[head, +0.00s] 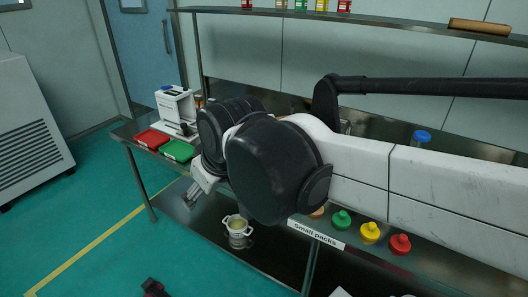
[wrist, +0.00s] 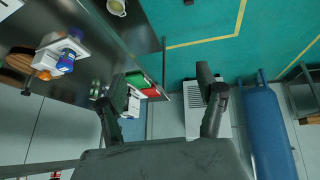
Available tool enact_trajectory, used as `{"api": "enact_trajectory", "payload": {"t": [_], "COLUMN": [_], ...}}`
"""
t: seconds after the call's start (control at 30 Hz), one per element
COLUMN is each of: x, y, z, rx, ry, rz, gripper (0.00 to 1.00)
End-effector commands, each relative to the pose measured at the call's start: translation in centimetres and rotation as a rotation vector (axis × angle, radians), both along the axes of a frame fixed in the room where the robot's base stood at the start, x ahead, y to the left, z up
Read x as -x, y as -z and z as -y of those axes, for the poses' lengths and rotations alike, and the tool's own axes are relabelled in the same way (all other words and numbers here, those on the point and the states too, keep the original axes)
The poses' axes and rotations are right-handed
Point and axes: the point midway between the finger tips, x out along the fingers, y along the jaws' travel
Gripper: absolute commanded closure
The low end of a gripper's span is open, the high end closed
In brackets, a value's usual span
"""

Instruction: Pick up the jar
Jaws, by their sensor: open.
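A clear jar with a blue lid (head: 421,137) stands at the back right of the bench in the head view, partly hidden by my arm. Several jars with coloured lids (head: 321,5) stand on the high shelf. I cannot tell which jar is meant. My gripper (head: 193,194) hangs at the bench's front edge, left of the white two-handled pot (head: 238,226) and far from the blue-lidded jar. In the wrist view my gripper (wrist: 161,83) is open, with nothing between its fingers. A blue-topped object (wrist: 68,58) by a white device shows at the left there.
Red (head: 152,138) and green (head: 178,151) trays lie at the bench's left end, by a white instrument (head: 177,106). Green, yellow and red (head: 400,244) capped items stand along the front near the "Small packs" label (head: 316,234). Open floor lies to the left.

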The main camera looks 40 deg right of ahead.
Motion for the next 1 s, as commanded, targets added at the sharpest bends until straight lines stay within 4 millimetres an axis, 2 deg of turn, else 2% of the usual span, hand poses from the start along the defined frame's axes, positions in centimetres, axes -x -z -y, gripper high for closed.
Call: {"api": "enact_trajectory", "payload": {"t": [0.03, 0.2, 0.5, 0.77, 1.0], "x": [-1.3, -5.1, -11.9, -17.5, -22.0], "y": [-0.9, -2.7, -4.4, -4.1, -2.4], "z": [0.8, 3.2, 8.5, 14.2, 20.2], "rx": [0.022, 0.095, 0.197, 0.259, 0.294], "ry": [-0.019, -0.111, -0.283, -0.441, -0.597], "rz": [-0.016, -0.078, -0.189, -0.282, -0.361], "gripper": [0.31, 0.31, 0.31, 0.31, 0.31]}}
